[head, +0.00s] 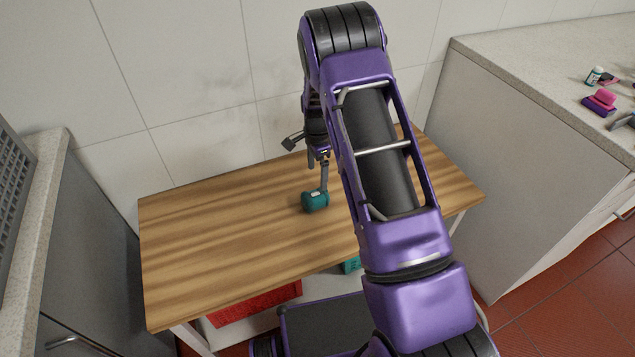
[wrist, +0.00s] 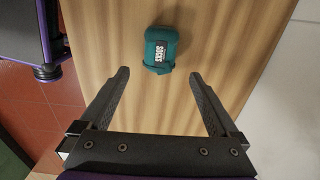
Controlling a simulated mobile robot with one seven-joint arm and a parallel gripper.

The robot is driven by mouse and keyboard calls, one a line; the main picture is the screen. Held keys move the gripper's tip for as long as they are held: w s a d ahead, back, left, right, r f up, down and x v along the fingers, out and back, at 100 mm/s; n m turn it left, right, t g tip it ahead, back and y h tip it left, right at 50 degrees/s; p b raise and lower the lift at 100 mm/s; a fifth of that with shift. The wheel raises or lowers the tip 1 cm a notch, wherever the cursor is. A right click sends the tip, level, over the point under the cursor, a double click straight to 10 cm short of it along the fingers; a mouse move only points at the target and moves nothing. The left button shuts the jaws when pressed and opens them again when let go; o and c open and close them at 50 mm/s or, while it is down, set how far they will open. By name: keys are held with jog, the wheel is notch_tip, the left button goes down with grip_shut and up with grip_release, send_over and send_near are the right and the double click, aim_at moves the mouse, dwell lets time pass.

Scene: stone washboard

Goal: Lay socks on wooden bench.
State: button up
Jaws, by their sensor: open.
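The socks (head: 316,201) are a small teal bundle with a white label, lying on the wooden bench (head: 210,230) near its middle. In the wrist view the socks (wrist: 160,52) lie on the wood just beyond my fingertips, with the label reading "SOCKS". My gripper (wrist: 160,82) is open and empty, its two dark fingers spread apart above the bench. In the head view my gripper is partly hidden behind my purple arm, and its visible part is close to the socks. The right part of the bench is partly covered by my arm.
A red crate (head: 254,302) and a teal item (head: 351,264) are below the bench. A stone-topped counter (head: 530,60) on the right holds a pink-and-purple brush (head: 600,102) and a small bottle (head: 594,75). The left side of the bench is clear. A tiled wall is behind.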

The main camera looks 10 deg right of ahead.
notch_tip(320, 180, up, 2)
jog(key=shift+r, duration=0.2)
dwell(0.3)
